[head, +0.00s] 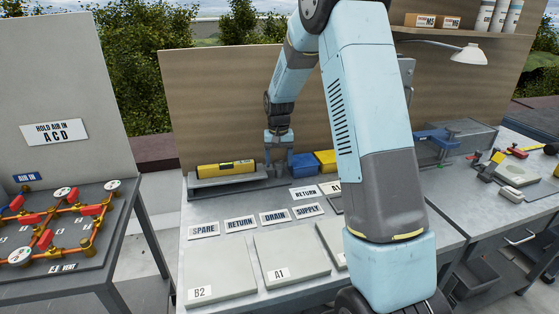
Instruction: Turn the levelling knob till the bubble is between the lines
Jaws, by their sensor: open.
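A yellow spirit level (226,169) lies on a grey bar (228,182) at the back left of the bench. Its green vial (226,167) shows near its middle, but the bubble and lines are too small to tell apart. My gripper (274,172) points down just right of the level's right end, at the end of the grey bar. Its jaws are open. The levelling knob is not clearly visible; the jaws may hide it. I cannot tell whether the jaws are around it or above it.
A blue bin (301,165) and a yellow bin (325,161) stand close right of my gripper. Labels such as SPARE (204,230) and grey plates (290,256) lie in front. A pipe board (60,225) stands left; a lamp (469,54) hangs right.

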